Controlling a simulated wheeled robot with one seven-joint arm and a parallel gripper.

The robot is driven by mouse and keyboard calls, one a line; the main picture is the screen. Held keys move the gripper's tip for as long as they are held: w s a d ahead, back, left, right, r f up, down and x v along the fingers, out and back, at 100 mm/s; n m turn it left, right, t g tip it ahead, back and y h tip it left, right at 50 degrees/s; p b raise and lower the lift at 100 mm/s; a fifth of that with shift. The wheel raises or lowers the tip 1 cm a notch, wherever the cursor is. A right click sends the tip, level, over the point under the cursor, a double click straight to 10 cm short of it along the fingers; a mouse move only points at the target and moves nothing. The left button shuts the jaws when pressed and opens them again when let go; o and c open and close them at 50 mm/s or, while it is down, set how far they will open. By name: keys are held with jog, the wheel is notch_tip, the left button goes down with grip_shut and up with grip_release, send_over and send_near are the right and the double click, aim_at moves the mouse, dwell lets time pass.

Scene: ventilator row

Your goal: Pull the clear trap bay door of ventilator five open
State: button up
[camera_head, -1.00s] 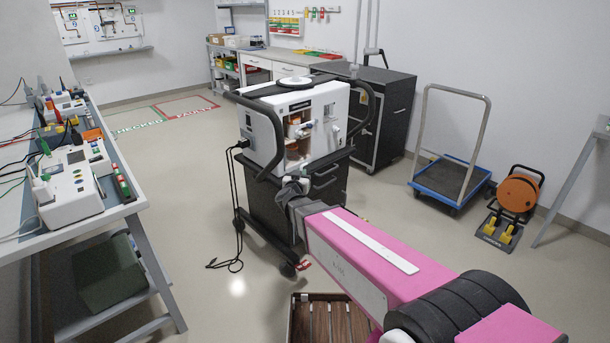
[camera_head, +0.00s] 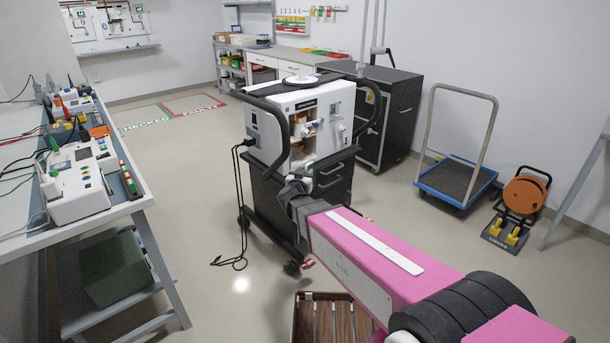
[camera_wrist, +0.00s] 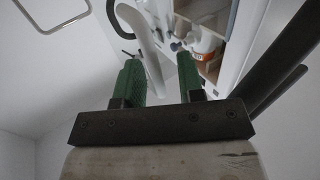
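The ventilator (camera_head: 270,123) is a white box on a dark cart. Its front bay (camera_head: 303,138) has a tan interior and also shows at the upper right of the wrist view (camera_wrist: 213,20), with a white rounded part inside. I cannot make out the clear door's panel or whether it is ajar. My gripper (camera_wrist: 159,66) has two green fingers, set apart with a gap between them. A pale curved bar (camera_wrist: 141,35) runs down toward this gap; I cannot tell whether it touches a finger. In the head view my gripper is small, low before the ventilator's front.
Black curved handles (camera_head: 282,150) flank the ventilator. A black cable (camera_head: 240,215) hangs at its left. A workbench (camera_head: 140,203) stands left, a slatted wooden crate (camera_head: 322,318) below my arm. A dark cabinet (camera_head: 397,110) and blue trolley (camera_head: 455,180) stand right.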

jog(key=v, duration=1)
jog(key=shift+s, duration=0.35)
jog(key=shift+w, duration=0.1)
jog(key=w+d+f+n+g+y, duration=0.2)
jog(key=d+f+n+g+y, duration=0.45)
jog(key=f+g+y, duration=0.2)
jog(key=s+d+f+m+g+h, duration=0.1)
jog(key=s+d+g, duration=0.3)
jog(key=d, duration=0.5)
jog(key=s+d+f+m+g+h, duration=0.2)
jog(key=s+d+g, duration=0.3)
jog(key=d, duration=0.5)
jog(key=s+h, duration=0.1)
jog(key=s, duration=0.1)
jog(key=shift+s+f, duration=0.4)
